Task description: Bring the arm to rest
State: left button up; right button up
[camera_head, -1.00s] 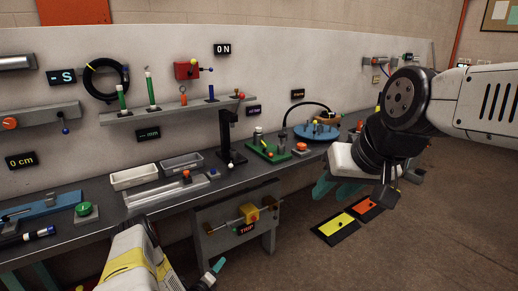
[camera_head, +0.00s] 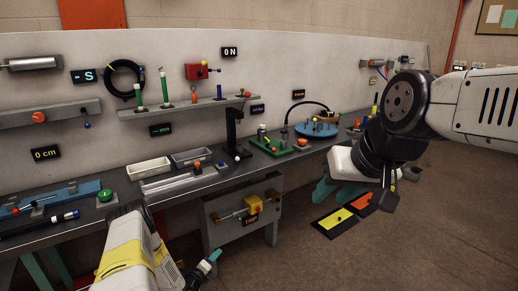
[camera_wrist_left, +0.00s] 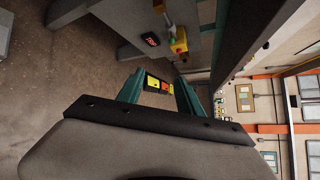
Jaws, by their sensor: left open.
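My left gripper (camera_head: 207,266) is low in the head view, in front of the bench, at the end of a white arm with a yellow band. Only part of its teal fingers shows there. In the left wrist view its two teal fingers (camera_wrist_left: 158,90) stand apart with nothing held between them. My right gripper (camera_head: 346,190) hangs below its white wrist housing at the right. Its teal fingers look spread and empty, partly hidden by the housing. Both grippers are clear of the bench objects.
The long grey bench (camera_head: 110,212) carries trays (camera_head: 150,168), a green board (camera_head: 277,148) and a blue disc (camera_head: 317,129). A panel with a yellow block (camera_head: 254,203) hangs on its front. Yellow and orange mats (camera_head: 338,222) lie on the floor. Open floor lies at the lower right.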

pick_arm(q)
jog(key=w+a+r+n+g+y, duration=0.1)
jog(key=w+a+r, duration=0.15)
jog(key=r, duration=0.35)
jog(key=w+a+r+n+g, duration=0.1)
jog(key=w+r+n, duration=0.1)
jog(key=w+r, duration=0.25)
jog(key=s+r+n+g+y, duration=0.3)
jog(key=r+n, duration=0.6)
jog(key=r, duration=2.1)
jog(key=s+d+r+n, duration=0.2)
jog(key=s+r+n, duration=0.2)
jog(key=s+r, duration=0.35)
jog(key=s+d+r+n, duration=0.2)
jog(key=s+r+n, duration=0.3)
jog(key=s, duration=0.4)
jog(key=s+d+r+n+g, duration=0.1)
jog(key=s+d+r+n, duration=0.1)
jog(key=s, duration=0.8)
jog(key=s+d+r+n+g+h, duration=0.1)
jog(key=s+d+r+n, duration=0.1)
jog(key=s, duration=0.9)
jog(key=shift+s+d+n+g, duration=0.2)
jog(key=shift+d+n+g, duration=0.15)
jog(key=shift+n, duration=0.55)
